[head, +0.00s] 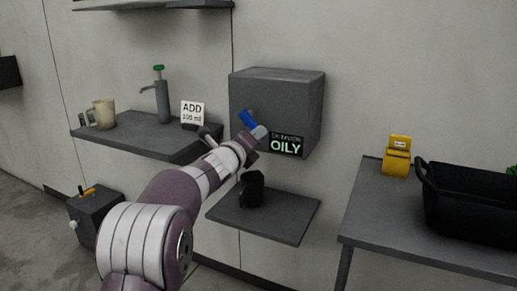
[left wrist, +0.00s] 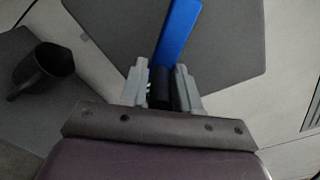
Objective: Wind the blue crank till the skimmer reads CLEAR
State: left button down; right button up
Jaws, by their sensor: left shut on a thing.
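The skimmer (head: 275,95) is a dark grey box on the wall, and its display (head: 286,146) reads OILY in green. The blue crank (head: 248,120) shows at the front of the box; in the left wrist view its blue arm (left wrist: 177,38) runs up from between my fingers. My left gripper (head: 258,142) is at the box front; in the left wrist view its fingers (left wrist: 161,88) are shut on the crank's dark handle. The fingers partly hide the handle. My right gripper is not in view.
A black mug (head: 251,189) stands on the lower shelf (head: 285,222) below the box. A right table (head: 385,222) bears a yellow dispenser (head: 397,158) and black basket (head: 470,207).

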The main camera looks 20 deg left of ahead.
pick_arm(q)
jog(key=a+m+b, duration=0.6)
jog(key=m+b, duration=0.1)
jog(key=m, duration=0.4)
jog(key=shift+w+a+f+m, duration=0.15)
jog(key=shift+w+f+m, duration=0.05)
jog(key=shift+f+m, duration=0.1)
jog(key=shift+r, duration=0.15)
jog(key=c, duration=1.2)
grip_release()
jog(key=shift+o, duration=0.9)
jog(key=shift+w+f, duration=0.1)
jog(key=shift+f, duration=0.15)
